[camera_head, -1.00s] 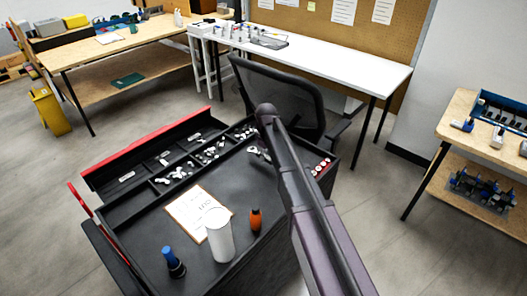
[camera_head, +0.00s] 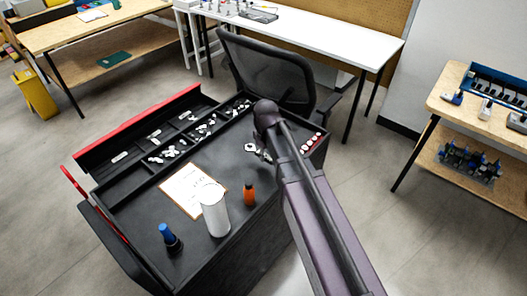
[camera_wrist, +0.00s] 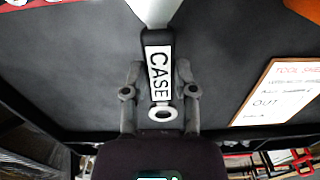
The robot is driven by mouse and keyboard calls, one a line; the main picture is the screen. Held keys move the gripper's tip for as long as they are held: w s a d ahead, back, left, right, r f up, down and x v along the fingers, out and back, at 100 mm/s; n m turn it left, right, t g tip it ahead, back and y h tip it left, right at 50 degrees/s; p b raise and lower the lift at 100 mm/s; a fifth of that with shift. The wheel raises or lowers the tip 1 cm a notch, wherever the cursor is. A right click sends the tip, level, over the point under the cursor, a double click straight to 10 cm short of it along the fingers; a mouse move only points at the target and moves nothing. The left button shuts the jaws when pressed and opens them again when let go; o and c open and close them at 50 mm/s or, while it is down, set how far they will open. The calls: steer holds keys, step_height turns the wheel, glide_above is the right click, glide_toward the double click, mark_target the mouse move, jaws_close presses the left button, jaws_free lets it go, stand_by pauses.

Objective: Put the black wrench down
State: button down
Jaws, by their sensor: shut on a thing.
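The black wrench (camera_wrist: 159,40) has a black handle with a white CASE label and a ring at its near end. My gripper (camera_wrist: 159,78) is shut on its handle in the wrist view, one finger on each side. The wrench's pale metal head is cut by the top edge there. In the head view the wrench's pale head (camera_head: 251,147) shows just left of my arm, over the black top of the tool cart (camera_head: 222,165). My arm hides most of the gripper there. I cannot tell whether the wrench touches the top.
Divided bins (camera_head: 183,143) line the far side. An office chair (camera_head: 265,75) stands behind. Bare top surrounds the wrench.

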steer(key=shift+r, duration=0.1)
stand_by(0.5)
step_height(320, 180, up, 20)
steer(key=p, duration=2)
steer(key=shift+s, duration=0.2)
